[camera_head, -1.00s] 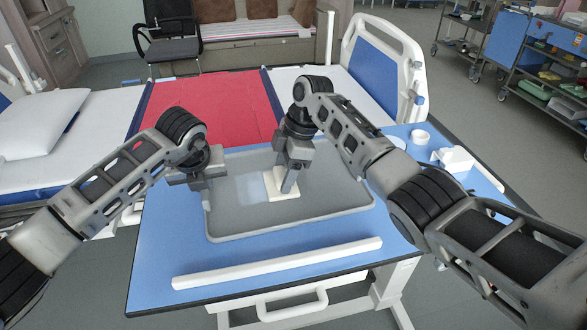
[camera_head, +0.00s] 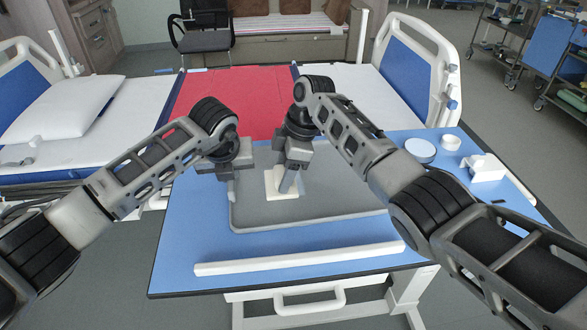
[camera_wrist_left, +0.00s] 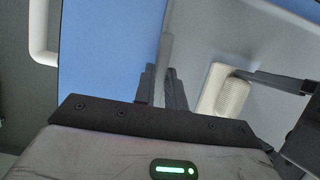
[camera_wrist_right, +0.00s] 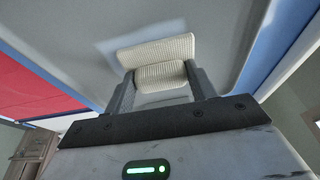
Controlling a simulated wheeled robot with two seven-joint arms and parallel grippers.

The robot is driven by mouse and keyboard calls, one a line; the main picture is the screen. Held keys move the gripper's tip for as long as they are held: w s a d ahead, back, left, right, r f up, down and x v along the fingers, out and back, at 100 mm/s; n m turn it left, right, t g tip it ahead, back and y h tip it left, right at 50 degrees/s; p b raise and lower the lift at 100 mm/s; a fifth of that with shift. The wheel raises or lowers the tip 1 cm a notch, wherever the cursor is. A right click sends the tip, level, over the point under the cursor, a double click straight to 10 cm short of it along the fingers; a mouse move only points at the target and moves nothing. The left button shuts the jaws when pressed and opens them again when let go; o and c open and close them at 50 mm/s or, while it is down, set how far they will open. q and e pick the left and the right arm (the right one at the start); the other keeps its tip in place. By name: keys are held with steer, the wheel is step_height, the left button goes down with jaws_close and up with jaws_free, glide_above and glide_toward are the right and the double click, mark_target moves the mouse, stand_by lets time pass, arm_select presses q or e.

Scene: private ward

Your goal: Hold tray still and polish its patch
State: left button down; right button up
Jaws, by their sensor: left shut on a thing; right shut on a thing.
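The grey tray (camera_head: 340,222) lies on the blue table top. My left gripper (camera_head: 232,175) is shut on the tray's left rim; the left wrist view shows its fingers (camera_wrist_left: 163,88) close together around the rim. My right gripper (camera_head: 287,185) is shut on a cream ribbed pad (camera_head: 284,195), which appears to rest on the tray floor near the left side. The pad also shows between the fingers in the right wrist view (camera_wrist_right: 160,60). A pale patch (camera_wrist_right: 108,48) shows beside the pad there; the pad covers part of it.
A white rail (camera_head: 300,258) runs along the table's near side. A round white-rimmed dish (camera_head: 420,150), a small white cup (camera_head: 450,143) and a white object (camera_head: 485,168) stand on the table's right. A bed with a red cover (camera_head: 225,100) is behind the table.

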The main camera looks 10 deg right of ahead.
steer(key=shift+a+f, duration=0.1)
steer(key=shift+a, duration=0.55)
steer(key=shift+w+d, duration=0.15)
steer(key=shift+d, duration=4.95)
step_height(320, 180, up, 6)
steer(key=shift+r, duration=0.2)
step_height(320, 180, up, 3)
steer(key=shift+f, duration=0.1)
